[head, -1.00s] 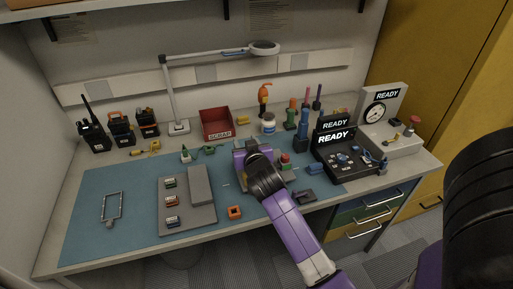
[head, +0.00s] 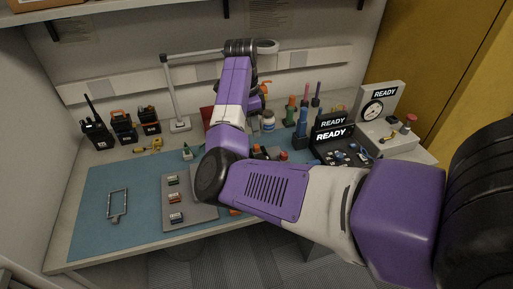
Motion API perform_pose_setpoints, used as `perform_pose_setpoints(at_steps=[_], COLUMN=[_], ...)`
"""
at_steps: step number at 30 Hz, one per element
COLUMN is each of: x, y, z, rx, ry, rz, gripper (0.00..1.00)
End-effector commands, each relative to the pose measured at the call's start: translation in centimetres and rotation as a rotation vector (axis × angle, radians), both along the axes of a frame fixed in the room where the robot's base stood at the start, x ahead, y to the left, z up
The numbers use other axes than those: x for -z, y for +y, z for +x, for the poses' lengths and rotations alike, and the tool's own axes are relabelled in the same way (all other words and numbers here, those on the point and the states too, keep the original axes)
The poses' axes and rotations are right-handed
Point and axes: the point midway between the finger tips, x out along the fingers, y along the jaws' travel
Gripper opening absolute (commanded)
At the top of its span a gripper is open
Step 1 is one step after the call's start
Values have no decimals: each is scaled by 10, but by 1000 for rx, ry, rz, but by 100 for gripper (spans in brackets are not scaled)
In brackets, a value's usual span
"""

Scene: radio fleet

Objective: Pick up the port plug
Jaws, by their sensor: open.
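I cannot pick out the port plug for certain among the small parts on the bench. My purple and white arm crosses the middle of the head view and bends up toward the back wall. My gripper (head: 256,104) shows only as a small purple part behind the forearm, above the back of the bench. Its fingertips are hidden, and I see nothing held in it. A black console (head: 337,150) reading READY stands to the right, with small parts on its top. The grey tray (head: 203,214) with several small coloured parts is partly covered by my elbow.
Radios (head: 122,127) stand at the back left, near a lamp (head: 175,100). The red scrap bin (head: 207,117) is mostly hidden by my forearm. A white jar (head: 268,121) and upright coloured tools (head: 302,118) stand behind.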

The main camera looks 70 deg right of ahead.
Motion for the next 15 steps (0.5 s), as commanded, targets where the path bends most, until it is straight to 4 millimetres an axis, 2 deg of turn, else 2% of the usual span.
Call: perform_pose_setpoints(at_steps=[10,15], x=[33,58], y=[2,3], z=[-5,-9], rx=[4,2], ry=[4,3], rz=[9,10], gripper=[44,44])
